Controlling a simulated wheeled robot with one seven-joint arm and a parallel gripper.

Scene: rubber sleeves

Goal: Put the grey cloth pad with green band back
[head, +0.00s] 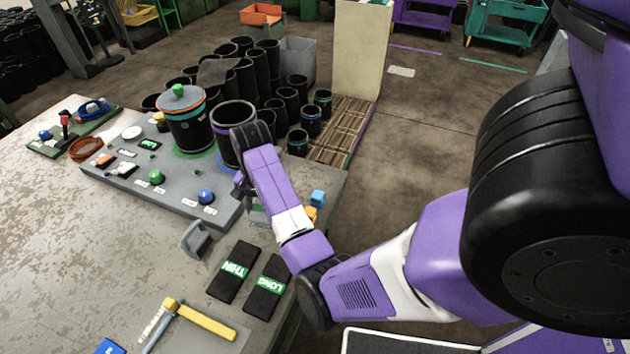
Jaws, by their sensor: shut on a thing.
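My gripper (240,186) is low at the right end of the grey station board, in front of the purple-rimmed black sleeve. It is shut, with its fingers small and dark in the head view. A grey piece with a green edge (257,214) shows just below it, largely hidden behind my forearm; it looks like the grey cloth pad with green band. The contact between fingers and pad is hidden. Two flat black pouches with green labels, THIN (233,271) and LONG (267,286), lie apart on the table nearer to me.
The grey board (130,182) carries green and blue knobs and a lidded black sleeve (186,125). Many black sleeves (250,80) stand behind.

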